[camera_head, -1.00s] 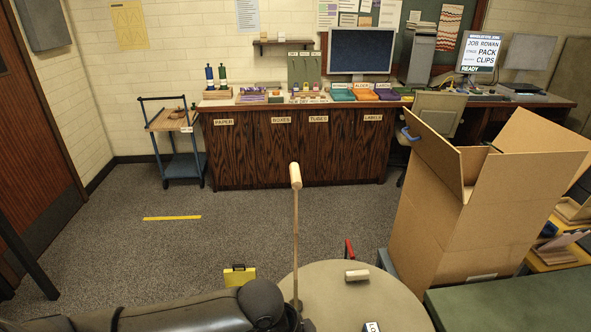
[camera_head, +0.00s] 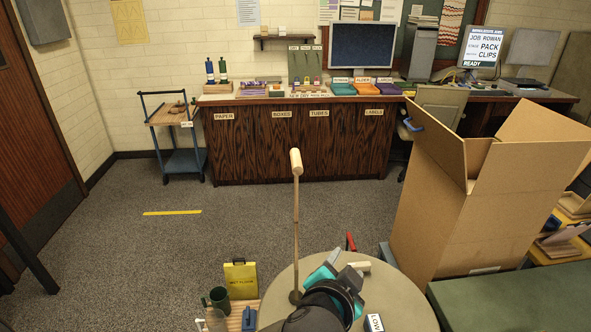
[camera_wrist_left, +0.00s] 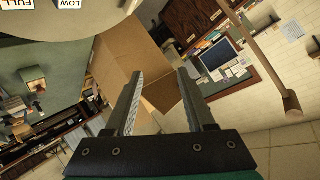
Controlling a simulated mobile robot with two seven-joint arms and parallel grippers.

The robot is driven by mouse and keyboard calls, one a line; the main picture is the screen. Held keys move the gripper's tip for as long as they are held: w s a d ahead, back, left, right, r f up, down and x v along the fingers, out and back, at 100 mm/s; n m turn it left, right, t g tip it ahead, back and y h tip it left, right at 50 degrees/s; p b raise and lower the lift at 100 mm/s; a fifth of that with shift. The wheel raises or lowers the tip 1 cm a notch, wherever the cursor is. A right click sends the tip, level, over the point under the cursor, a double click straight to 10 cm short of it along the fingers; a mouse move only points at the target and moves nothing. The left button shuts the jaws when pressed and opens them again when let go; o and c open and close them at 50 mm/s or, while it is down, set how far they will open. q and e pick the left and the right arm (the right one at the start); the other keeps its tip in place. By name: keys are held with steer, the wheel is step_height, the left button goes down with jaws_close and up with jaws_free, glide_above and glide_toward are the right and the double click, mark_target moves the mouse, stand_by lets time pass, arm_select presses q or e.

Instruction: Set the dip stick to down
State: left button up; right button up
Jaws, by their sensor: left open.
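The dip stick (camera_head: 296,215) is a thin wooden rod with a pale, thick cylindrical grip on top. It stands upright at the left part of the round table (camera_head: 400,300). In the left wrist view the dip stick (camera_wrist_left: 266,62) runs down the right side, outside the fingers. My left gripper (camera_head: 345,265), teal and dark grey, is to the right of the rod's lower part and apart from its grip. In the wrist view my left gripper (camera_wrist_left: 160,95) is open with nothing between its fingers. My right gripper is not in view.
A LOW label (camera_head: 374,323) is on the round table, and a FULL label (camera_wrist_left: 18,4) shows in the wrist view. A large open cardboard box (camera_head: 450,220) stands right. A yellow sign (camera_head: 241,280) stands left.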

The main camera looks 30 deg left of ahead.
arm_select(q)
step_height(320, 180, up, 6)
steer(key=a+n+t+y, duration=0.2)
steer(key=n+y, duration=0.1)
steer(key=n+y+b, duration=0.1)
steer(key=n+y, duration=0.4)
steer(key=n, duration=0.2)
glide_toward(295, 158)
steer(key=shift+t, duration=0.4)
steer(key=p+x, duration=0.1)
steer(key=x, duration=0.3)
steer(key=f+p+x, duration=0.1)
steer(key=x, duration=0.7)
steer(key=shift+f+p, duration=0.35)
steer(key=shift+p, duration=0.05)
steer(key=shift+s, duration=0.1)
jaws_close()
